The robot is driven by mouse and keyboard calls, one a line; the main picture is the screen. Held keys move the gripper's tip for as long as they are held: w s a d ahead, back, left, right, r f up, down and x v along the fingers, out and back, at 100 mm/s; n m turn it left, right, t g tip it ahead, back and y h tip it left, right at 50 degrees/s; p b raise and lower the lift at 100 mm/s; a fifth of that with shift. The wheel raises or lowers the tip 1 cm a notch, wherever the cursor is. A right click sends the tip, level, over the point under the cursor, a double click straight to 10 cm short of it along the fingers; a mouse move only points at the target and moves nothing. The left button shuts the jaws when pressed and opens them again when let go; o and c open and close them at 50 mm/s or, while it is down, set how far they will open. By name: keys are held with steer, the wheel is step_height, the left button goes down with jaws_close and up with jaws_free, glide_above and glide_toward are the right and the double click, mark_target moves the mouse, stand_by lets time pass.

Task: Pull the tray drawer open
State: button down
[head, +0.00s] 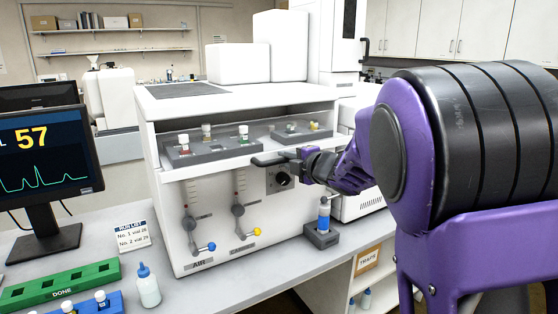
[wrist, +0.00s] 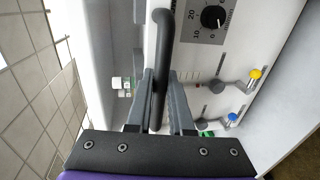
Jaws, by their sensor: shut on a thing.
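The tray drawer (head: 200,167) is a white shelf in the upper part of the white instrument, below its top cover. Its dark bar handle (head: 262,161) sticks out at the front. My gripper (head: 304,158) reaches in from the right and meets the handle. In the wrist view the black handle (wrist: 164,30) runs between the two grey fingers of the gripper (wrist: 162,82), which are shut on it. Grey racks with capped vials (head: 212,147) stand on the drawer. I cannot tell how far the drawer is out.
Below the drawer are a black knob (head: 283,179) and two valves with blue (head: 211,246) and yellow (head: 257,231) tips. A small grey stand with a blue vial (head: 323,222) is on the bench below my gripper. A bottle (head: 147,287) and monitor (head: 45,165) stand left.

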steer(key=f+b+v, duration=0.1)
steer(key=f+v, duration=0.1)
steer(key=v, duration=1)
steer(key=shift+s+d+f, duration=0.2)
steer(key=shift+s, duration=0.15)
steer(key=c, duration=0.8)
jaws_free()
